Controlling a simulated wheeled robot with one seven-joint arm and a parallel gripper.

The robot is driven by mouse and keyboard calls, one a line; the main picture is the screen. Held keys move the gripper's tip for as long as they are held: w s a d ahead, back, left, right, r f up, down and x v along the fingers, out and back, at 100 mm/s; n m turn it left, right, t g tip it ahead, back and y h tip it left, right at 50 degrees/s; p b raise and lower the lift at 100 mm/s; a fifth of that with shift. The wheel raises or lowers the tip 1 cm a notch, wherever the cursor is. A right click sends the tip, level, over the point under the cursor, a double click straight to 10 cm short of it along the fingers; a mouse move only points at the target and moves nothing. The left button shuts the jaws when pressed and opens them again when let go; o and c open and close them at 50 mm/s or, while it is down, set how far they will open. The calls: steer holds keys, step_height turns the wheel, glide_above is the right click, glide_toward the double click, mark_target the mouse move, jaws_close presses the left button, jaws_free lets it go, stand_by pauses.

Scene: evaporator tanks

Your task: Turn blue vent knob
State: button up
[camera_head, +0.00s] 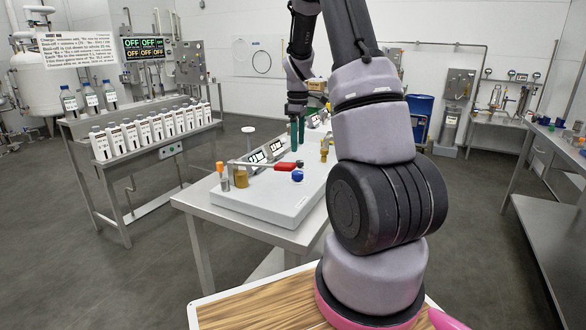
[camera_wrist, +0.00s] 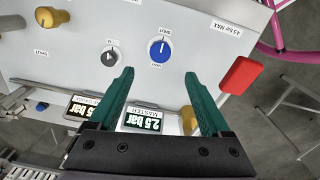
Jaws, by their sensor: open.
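The blue vent knob (camera_wrist: 158,50) is round with a white pointer line, set on a pale panel (camera_wrist: 206,48) with small printed labels around it. In the head view the blue knob (camera_head: 297,176) shows on the front part of the white panel box (camera_head: 262,208). My gripper (camera_wrist: 161,76) has two green fingers, spread apart and empty. In the wrist view the knob lies just beyond the fingertips, in line with the gap between them, not touched. In the head view my gripper (camera_head: 298,136) points down over the far part of the box.
A red handle (camera_wrist: 240,75) lies right of the knob in the wrist view. A black knob (camera_wrist: 111,57) and a brass knob (camera_wrist: 52,17) are left. A 2.5 bar display (camera_wrist: 143,120) shows between the fingers. A bottle rack bench (camera_head: 150,130) stands left.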

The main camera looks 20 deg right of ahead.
mark_target(298, 172)
step_height(298, 172, down, 10)
steer(key=shift+f, duration=0.25)
stand_by(0.3)
jaws_close()
